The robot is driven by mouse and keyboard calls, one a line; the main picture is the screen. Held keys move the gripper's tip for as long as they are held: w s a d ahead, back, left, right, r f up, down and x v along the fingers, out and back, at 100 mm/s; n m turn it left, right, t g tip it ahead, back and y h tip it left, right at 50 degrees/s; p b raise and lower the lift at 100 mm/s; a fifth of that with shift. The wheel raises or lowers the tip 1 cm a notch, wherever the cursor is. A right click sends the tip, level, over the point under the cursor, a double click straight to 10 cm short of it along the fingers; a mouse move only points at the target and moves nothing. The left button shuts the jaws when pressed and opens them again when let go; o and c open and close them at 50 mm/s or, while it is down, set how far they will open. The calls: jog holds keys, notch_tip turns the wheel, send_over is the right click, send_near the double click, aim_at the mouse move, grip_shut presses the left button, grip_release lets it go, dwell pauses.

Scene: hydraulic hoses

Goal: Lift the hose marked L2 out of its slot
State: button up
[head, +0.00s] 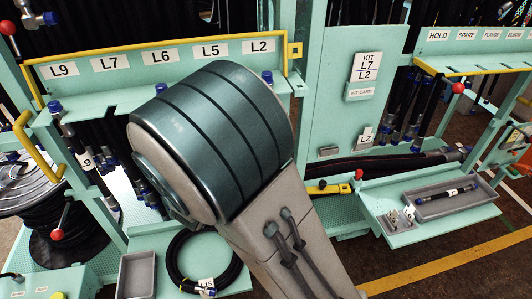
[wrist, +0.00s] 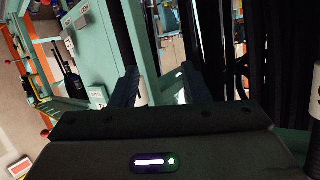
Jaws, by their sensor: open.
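The L2 label (head: 259,46) is at the right end of the teal hose rack in the head view. A blue fitting (head: 267,77) shows just below it, at the slot. The hose under this fitting is hidden behind my arm. My gripper is hidden in the head view. In the wrist view, my gripper (wrist: 158,87) is open, with two dark fingers apart. A teal post and bright background show between the fingers, and I see no hose clearly held. Dark hoses (wrist: 258,50) hang to the right of the fingers; I cannot tell which is L2.
Labels L9, L7, L6 and L5 mark the other slots along the yellow-edged rack (head: 120,92). A teal panel (head: 340,120) with a kit card listing L7 and L2 stands right. A grey tray (head: 446,203) holds a short hose. A coiled hose (head: 183,262) lies below.

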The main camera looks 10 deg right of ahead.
jog(key=w+d+m+h, duration=0.1)
jog(key=w+d+h, duration=0.4)
jog(key=d, duration=0.5)
jog(key=shift+w+f+t, duration=0.3)
jog(key=shift+w, duration=0.2)
jog(key=shift+d, duration=0.1)
grip_shut()
